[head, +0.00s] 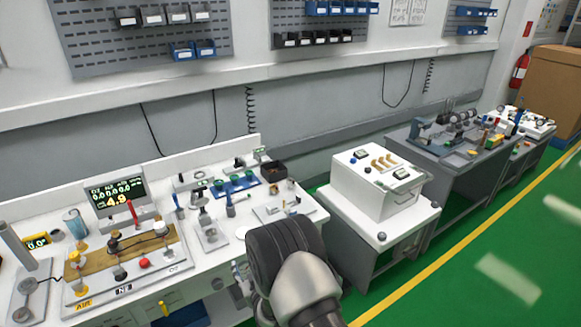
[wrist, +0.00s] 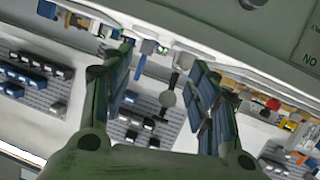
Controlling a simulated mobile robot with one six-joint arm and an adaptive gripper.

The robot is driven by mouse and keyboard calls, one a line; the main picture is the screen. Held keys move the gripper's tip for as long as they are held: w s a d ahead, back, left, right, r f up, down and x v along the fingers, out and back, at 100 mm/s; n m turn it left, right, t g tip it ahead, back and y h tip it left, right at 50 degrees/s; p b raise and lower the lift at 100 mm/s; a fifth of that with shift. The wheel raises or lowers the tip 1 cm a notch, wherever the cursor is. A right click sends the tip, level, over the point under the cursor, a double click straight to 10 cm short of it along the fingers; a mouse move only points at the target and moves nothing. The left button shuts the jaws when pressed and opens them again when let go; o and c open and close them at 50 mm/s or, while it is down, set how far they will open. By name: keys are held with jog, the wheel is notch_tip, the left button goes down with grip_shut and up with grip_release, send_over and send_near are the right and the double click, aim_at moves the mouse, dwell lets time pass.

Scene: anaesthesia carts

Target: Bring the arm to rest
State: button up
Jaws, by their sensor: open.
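My gripper (wrist: 160,82) shows in the wrist view with its two fingers apart and nothing between them. The wrist view looks tilted, with the bench items along the top and the wall bins below. In the head view my arm (head: 295,270) rises from the bottom centre, in front of the right end of the white bench. My gripper cannot be made out clearly there, as the arm hides most of that spot.
The white bench (head: 225,258) at left carries instruments and a display (head: 117,196). A white box (head: 378,182) stands on a small table right of my arm. A grey table (head: 470,163) with equipment stands farther right. Green floor (head: 470,270) is clear at lower right.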

jog(key=w+d+r+m+g+h, duration=0.1)
jog(key=d+r, duration=0.2)
jog(key=r, duration=0.3)
jog(key=w+d+r+h, duration=0.1)
jog(key=d+r, duration=0.2)
jog(key=r, duration=0.3)
jog(key=s+d+r+m+g+h, duration=0.1)
jog(key=s+d+r, duration=0.25)
jog(key=r, duration=0.25)
jog(key=s+d+r+m+g, duration=0.1)
jog(key=s+d+r, duration=0.2)
jog(key=d+r, duration=0.25)
jog(key=s+d+r+m+g+h, duration=0.1)
jog(key=s+d, duration=0.3)
jog(key=s, duration=0.7)
jog(key=s+d+r+m+g, duration=0.1)
jog(key=s+d+r, duration=0.3)
jog(key=s, duration=0.7)
jog(key=s+d+r+m+g+h, duration=0.1)
jog(key=s+d+r+g, duration=0.1)
jog(key=s, duration=0.9)
jog(key=shift+d+r+g+h, duration=0.35)
jog(key=shift+d+g, duration=0.45)
jog(key=shift+d, duration=0.35)
jog(key=shift+s, duration=0.1)
